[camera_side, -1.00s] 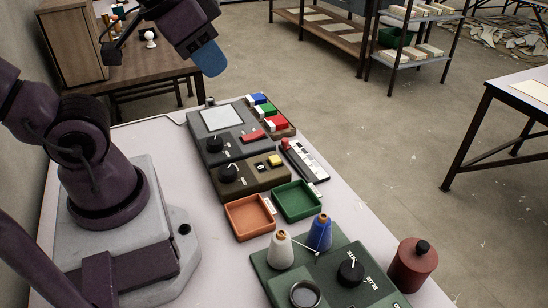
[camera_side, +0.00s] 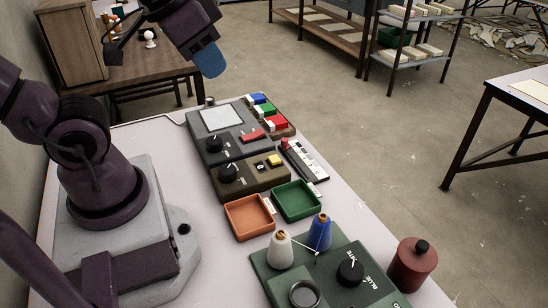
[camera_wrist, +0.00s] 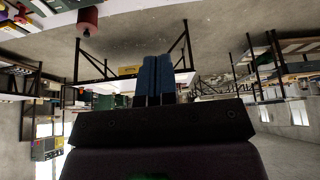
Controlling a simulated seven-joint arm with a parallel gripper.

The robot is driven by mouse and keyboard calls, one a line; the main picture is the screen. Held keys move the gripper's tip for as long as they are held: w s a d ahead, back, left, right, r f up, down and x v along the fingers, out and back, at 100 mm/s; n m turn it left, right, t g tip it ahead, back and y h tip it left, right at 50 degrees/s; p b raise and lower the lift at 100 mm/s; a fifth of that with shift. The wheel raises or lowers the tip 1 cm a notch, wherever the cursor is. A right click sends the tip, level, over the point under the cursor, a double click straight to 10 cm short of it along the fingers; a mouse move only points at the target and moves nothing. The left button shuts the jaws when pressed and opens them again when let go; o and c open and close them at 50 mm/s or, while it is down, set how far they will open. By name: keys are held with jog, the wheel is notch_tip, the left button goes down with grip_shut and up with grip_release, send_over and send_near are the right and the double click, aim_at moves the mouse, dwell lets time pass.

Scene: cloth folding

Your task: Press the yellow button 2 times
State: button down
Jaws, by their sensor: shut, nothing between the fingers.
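The yellow button (camera_side: 275,160) sits on the right part of an olive-brown box (camera_side: 255,184) with a black knob, on the white table in the side view. I cannot pick the button out in the wrist view. My gripper (camera_side: 211,64) is at the top of the side view, up in the air beyond the far end of the table, well apart from the button. Its blue fingers also show in the wrist view (camera_wrist: 155,78), pressed together with nothing between them.
A grey box (camera_side: 220,120) with a screen and red switch lies behind the olive-brown one. Orange (camera_side: 246,231) and green (camera_side: 316,202) trays stand in front. Blue, green and red blocks (camera_side: 278,124) lie to the right. Nearer are two cones (camera_side: 281,252) and a dark red canister (camera_side: 412,268).

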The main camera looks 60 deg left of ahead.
jog(key=w+a+f+n+g+y, duration=0.15)
jog(key=w+a+f, duration=0.25)
jog(key=a+f, duration=0.45)
jog(key=w+a+f+n+y, duration=0.2)
jog(key=w+a+f, duration=0.2)
jog(key=a+f, duration=0.45)
jog(key=n+t+h, duration=0.1)
jog(key=t+h, duration=0.4)
jog(key=h, duration=0.2)
send_over(273, 157)
jog(key=shift+f, duration=0.85)
jog(key=shift+f, duration=0.1)
jog(key=shift+y, duration=0.25)
jog(key=shift+f, duration=4.35)
jog(key=shift+f, duration=0.4)
